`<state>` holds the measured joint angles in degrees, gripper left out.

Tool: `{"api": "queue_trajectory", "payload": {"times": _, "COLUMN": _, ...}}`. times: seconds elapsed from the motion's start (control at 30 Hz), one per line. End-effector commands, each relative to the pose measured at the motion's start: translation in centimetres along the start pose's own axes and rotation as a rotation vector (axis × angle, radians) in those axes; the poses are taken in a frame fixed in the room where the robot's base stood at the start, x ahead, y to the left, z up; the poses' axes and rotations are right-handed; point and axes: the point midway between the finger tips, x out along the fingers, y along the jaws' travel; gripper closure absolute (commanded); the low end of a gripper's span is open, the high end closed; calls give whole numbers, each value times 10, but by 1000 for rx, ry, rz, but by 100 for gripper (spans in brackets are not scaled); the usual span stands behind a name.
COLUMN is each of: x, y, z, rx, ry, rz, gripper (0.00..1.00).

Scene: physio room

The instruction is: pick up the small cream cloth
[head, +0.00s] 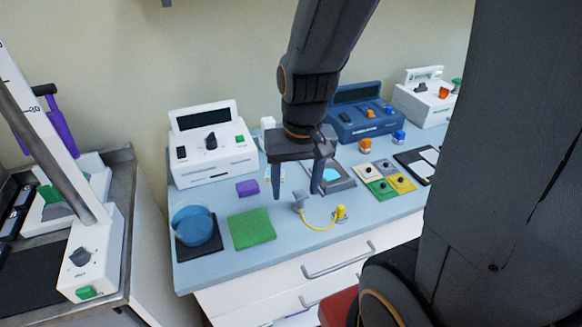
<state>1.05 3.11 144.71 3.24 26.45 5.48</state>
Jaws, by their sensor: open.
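My gripper (297,195) is open and empty, pointing down over the middle of the blue worktop, behind a grey clip with a yellow cable. I cannot make out a plain cream cloth for certain. A small cream square (361,174) with a dark knob lies to the right of my gripper, in a group with grey, green and yellow squares. A small pale piece (268,172) shows partly behind my gripper's left finger; I cannot tell what it is. A green cloth (252,229) lies flat at the front left of my gripper.
A blue bowl (194,226) on a dark mat and a purple block (247,188) are to the left. A yellow cable (320,228) lies near the front edge. White and blue devices (365,112) line the back. A grey tray (342,184) is right of my gripper.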

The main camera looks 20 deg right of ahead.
Motion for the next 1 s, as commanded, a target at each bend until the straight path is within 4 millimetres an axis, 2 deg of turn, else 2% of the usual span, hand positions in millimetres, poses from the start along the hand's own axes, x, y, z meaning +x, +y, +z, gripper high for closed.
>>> {"api": "queue_trajectory", "payload": {"times": 0.07, "x": 5, "y": 2, "z": -16, "rx": 209, "ry": -21, "rz": -25, "gripper": 43}}
{"api": "queue_trajectory", "payload": {"times": 0.3, "x": 20, "y": 7, "z": -86, "rx": 1102, "ry": -144, "rz": -140, "gripper": 43}}
{"api": "queue_trajectory", "payload": {"times": 0.4, "x": 24, "y": 10, "z": -112, "rx": 1408, "ry": -209, "rz": -184, "gripper": 43}}
{"api": "queue_trajectory", "payload": {"times": 0.5, "x": 26, "y": 12, "z": -132, "rx": 1625, "ry": -263, "rz": -215, "gripper": 43}}
{"api": "queue_trajectory", "payload": {"times": 0.6, "x": 28, "y": 14, "z": -144, "rx": 1751, "ry": -299, "rz": -234, "gripper": 43}}
{"api": "queue_trajectory", "payload": {"times": 0.7, "x": 32, "y": 12, "z": -149, "rx": 1799, "ry": -315, "rz": -241, "gripper": 43}}
{"api": "queue_trajectory", "payload": {"times": 1.0, "x": 59, "y": 1, "z": -148, "rx": 1800, "ry": -316, "rz": -239, "gripper": 43}}
